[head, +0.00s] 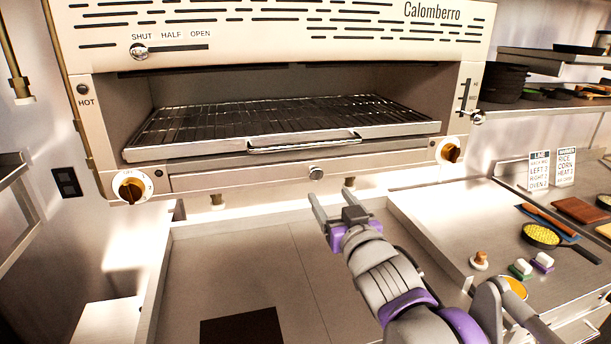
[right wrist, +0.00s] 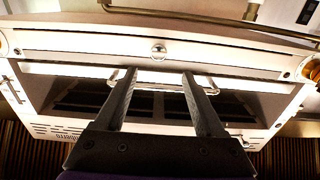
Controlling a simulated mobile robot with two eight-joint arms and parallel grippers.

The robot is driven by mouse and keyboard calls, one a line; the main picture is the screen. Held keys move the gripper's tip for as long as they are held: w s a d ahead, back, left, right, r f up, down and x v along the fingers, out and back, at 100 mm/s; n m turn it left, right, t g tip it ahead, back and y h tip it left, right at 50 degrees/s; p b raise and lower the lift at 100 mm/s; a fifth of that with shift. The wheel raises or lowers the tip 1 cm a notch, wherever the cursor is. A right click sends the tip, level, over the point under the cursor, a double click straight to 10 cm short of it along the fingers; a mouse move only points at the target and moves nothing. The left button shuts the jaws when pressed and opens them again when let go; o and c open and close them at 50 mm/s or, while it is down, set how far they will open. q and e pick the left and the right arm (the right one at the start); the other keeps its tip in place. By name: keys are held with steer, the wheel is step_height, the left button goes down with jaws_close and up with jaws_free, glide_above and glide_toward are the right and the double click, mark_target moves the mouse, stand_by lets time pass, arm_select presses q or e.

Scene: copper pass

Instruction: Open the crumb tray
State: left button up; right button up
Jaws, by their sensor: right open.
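The crumb tray (head: 240,177) is a long flat metal front low on the oven, below the wire rack. It looks closed, its front in line with the oven face. Its round knob (head: 316,173) sits at the middle of that front and also shows in the right wrist view (right wrist: 158,52). My right gripper (head: 330,192) is open and empty, just below and in front of the knob. In the right wrist view its fingertips (right wrist: 159,74) are apart and the knob appears beyond them, between their lines. My left gripper is not in view.
The wire rack (head: 270,122) with its front handle (head: 304,142) sits above the tray. Dials (head: 132,187) (head: 451,153) flank the front. A counter at right holds a pan of corn (head: 541,236) and small items. The space below the oven is open.

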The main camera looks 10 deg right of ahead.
mark_target(316, 175)
steer(key=w+p, duration=0.1)
steer(key=w, duration=0.9)
steer(key=shift+w, duration=0.1)
jaws_close()
stand_by(1.2)
